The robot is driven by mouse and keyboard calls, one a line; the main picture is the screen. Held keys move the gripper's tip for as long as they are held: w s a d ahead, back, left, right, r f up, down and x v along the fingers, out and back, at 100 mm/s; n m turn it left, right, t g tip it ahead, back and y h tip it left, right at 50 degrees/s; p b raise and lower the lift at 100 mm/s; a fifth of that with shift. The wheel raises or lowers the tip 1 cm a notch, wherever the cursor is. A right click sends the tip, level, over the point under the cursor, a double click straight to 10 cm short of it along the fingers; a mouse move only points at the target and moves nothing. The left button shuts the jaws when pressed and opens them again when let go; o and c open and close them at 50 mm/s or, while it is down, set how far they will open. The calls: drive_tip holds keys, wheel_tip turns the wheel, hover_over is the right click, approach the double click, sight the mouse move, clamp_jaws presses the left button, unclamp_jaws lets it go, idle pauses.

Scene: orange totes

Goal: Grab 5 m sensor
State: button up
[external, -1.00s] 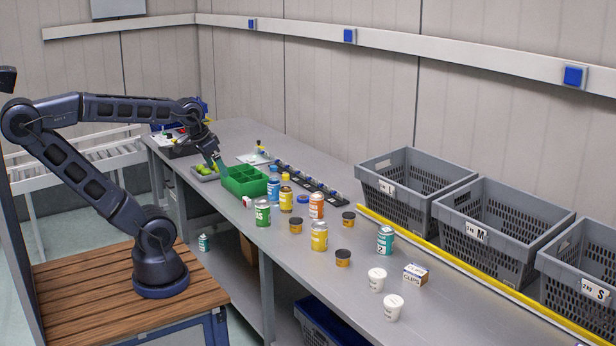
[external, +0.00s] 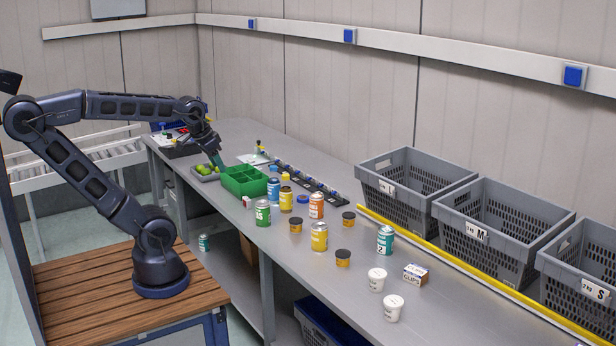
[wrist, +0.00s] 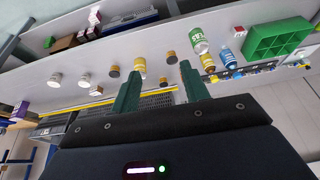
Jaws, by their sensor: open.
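My gripper (external: 217,162) is above the far part of the bench, by the far left corner of the green divided box (external: 244,182). It is open and empty; its two green fingers are spread apart in the wrist view (wrist: 160,72). No thing in view is readable as the 5 m sensor. A dark rail (external: 312,188) with several small blue-and-silver pieces lies behind the green box. It shows in the wrist view (wrist: 228,74) to the right of the fingers. I cannot tell whether one of those pieces is the sensor.
Several cans and jars, including a green can (external: 263,213) and a yellow can (external: 319,237), stand mid-bench. Grey crates (external: 395,205) line the back right behind a yellow strip (external: 450,257). A small tray (external: 204,174) with green round things lies left of the green box.

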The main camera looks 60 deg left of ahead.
drive_tip(key=w+a+r+m+g+y, duration=0.1)
drive_tip(key=w+a+m+y, duration=0.1)
drive_tip(key=w+a, duration=0.55)
drive_tip(key=w+a+r+m+y, duration=0.1)
drive_tip(key=w+a+r+y, duration=0.1)
drive_tip(key=w+a, duration=0.55)
drive_tip(key=m+g+y, duration=0.3)
drive_tip(key=m+y, duration=0.6)
drive_tip(key=m, duration=0.6)
hover_over(266, 169)
drive_tip(key=f, duration=2.8)
drive_tip(key=shift+s+d+f, duration=0.1)
drive_tip(key=shift+d+f, duration=0.1)
drive_tip(key=shift+d, duration=0.05)
drive_tip(key=shift+a+f, duration=0.35)
drive_tip(key=shift+f, duration=2.2)
wheel_tip(266, 169, down, 2)
drive_tip(key=shift+f, duration=0.15)
drive_tip(key=shift+x, duration=1.15)
drive_tip(key=shift+a+f, duration=0.25)
drive_tip(key=shift+a, duration=0.05)
